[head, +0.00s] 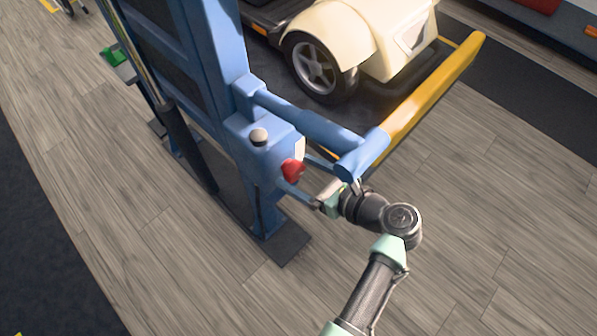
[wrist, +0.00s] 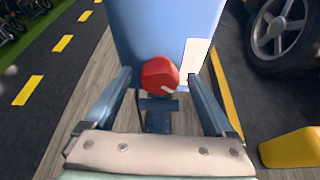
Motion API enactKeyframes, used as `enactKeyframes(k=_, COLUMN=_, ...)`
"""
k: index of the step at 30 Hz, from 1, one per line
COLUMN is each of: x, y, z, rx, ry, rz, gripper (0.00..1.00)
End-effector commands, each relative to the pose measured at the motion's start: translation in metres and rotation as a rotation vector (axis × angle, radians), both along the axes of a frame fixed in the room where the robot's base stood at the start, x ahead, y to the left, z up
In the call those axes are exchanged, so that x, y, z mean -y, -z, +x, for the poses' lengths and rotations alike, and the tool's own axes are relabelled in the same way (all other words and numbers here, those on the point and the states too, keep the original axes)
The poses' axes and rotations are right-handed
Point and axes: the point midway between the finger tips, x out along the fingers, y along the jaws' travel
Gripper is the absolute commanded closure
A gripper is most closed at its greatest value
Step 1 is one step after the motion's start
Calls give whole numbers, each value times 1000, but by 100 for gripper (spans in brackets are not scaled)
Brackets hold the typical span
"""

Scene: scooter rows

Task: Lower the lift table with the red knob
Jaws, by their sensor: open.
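The red knob (head: 293,170) sits on the side of the blue control box (head: 262,135) on the lift's post. In the wrist view the red knob (wrist: 160,76) is ahead, between the fingers, with a small white mark on its lower right. My gripper (head: 300,186) is open, its fingers pointing at the knob; in the wrist view my gripper (wrist: 158,84) has one finger on each side of it. I cannot tell whether either finger touches the knob. The lift table (head: 372,100) is partly hidden by the cream scooter (head: 352,42) on it.
A yellow rail (head: 435,85) and a blue arm (head: 310,120) run close by my wrist. A black strut (head: 188,145) stands left of the post. The wooden floor at the lower right is clear.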

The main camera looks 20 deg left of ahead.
Motion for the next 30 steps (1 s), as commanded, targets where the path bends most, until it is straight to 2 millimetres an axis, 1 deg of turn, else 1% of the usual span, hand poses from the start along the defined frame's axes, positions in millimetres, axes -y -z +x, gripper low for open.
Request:
enactKeyframes(k=4, x=-7, y=3, z=2, rx=0, ry=0, rz=0, gripper=11)
enactKeyframes(k=11, x=-7, y=3, z=2, rx=0, ry=0, rz=0, gripper=11)
enactKeyframes(k=12, x=-7, y=3, z=2, rx=0, ry=0, rz=0, gripper=13)
enactKeyframes(k=17, x=-7, y=3, z=2, rx=0, ry=0, rz=0, gripper=42)
enactKeyframes(k=18, x=-7, y=3, z=2, rx=0, ry=1, rz=0, gripper=49)
enactKeyframes(k=23, x=-7, y=3, z=2, rx=0, ry=1, rz=0, gripper=78)
enactKeyframes(k=24, x=-7, y=3, z=2, rx=0, ry=1, rz=0, gripper=85)
enactKeyframes(k=26, x=-7, y=3, z=2, rx=0, ry=1, rz=0, gripper=96)
enactKeyframes(k=30, x=-7, y=3, z=2, rx=4, ry=0, rz=-2, gripper=97)
